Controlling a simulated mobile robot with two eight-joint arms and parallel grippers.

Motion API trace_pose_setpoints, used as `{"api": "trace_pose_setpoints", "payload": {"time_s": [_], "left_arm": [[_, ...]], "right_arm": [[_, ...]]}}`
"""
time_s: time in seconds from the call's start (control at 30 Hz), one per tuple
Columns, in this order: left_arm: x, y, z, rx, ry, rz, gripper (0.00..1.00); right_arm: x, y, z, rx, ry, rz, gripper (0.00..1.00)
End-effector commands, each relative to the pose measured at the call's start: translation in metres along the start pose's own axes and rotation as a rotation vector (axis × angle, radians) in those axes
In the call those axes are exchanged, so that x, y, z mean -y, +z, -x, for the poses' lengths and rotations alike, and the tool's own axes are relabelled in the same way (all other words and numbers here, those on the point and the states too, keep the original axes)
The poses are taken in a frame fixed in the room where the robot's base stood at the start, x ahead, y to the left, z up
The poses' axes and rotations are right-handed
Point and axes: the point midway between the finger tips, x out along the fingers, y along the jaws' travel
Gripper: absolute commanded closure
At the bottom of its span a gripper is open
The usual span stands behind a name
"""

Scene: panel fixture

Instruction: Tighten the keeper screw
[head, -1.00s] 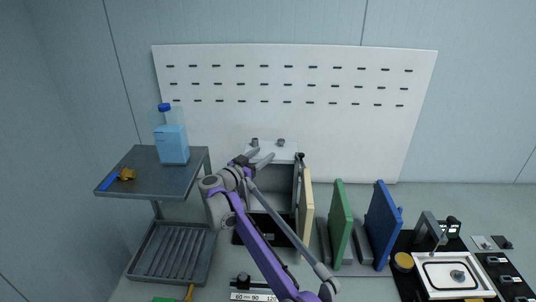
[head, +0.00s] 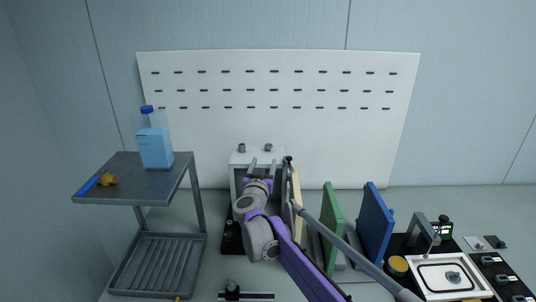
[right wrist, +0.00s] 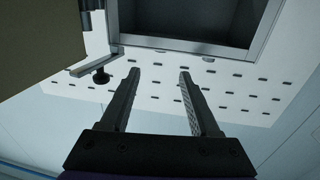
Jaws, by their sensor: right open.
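A grey box fixture (head: 240,158) stands in front of the white pegboard, its beige door (head: 297,190) swung open at the right. A small dark knob (head: 288,158), which looks like the keeper screw, is at the box's top right corner. In the right wrist view the dark knob (right wrist: 100,76) hangs on a metal bracket (right wrist: 96,58) beside the door (right wrist: 40,35) and the box opening (right wrist: 185,18). My right gripper (head: 263,166) is open and empty in front of the box. Its fingers (right wrist: 158,78) are apart, with the knob left of them. My left gripper is out of view.
A metal shelf stand (head: 135,195) with a blue bottle (head: 155,148) is at the left. Green (head: 332,225) and blue (head: 376,222) panels stand upright right of the door. A white tray (head: 425,288) lies at the far right. The pegboard (head: 280,75) is behind.

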Motion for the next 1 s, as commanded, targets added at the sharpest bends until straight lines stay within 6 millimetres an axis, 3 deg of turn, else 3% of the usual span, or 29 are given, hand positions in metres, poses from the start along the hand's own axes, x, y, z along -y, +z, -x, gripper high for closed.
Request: {"api": "trace_pose_setpoints", "payload": {"time_s": [0.17, 0.6, 1.0], "left_arm": [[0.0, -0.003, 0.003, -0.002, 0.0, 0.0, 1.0], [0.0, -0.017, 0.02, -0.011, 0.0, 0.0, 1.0], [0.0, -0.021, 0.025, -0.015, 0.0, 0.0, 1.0]], "right_arm": [[0.0, -0.002, -0.014, 0.001, -0.009, 0.001, 0.38], [0.0, -0.003, -0.088, 0.0, -0.007, 0.0, 0.38], [0.0, -0.001, -0.107, 0.001, -0.008, 0.0, 0.38]]}}
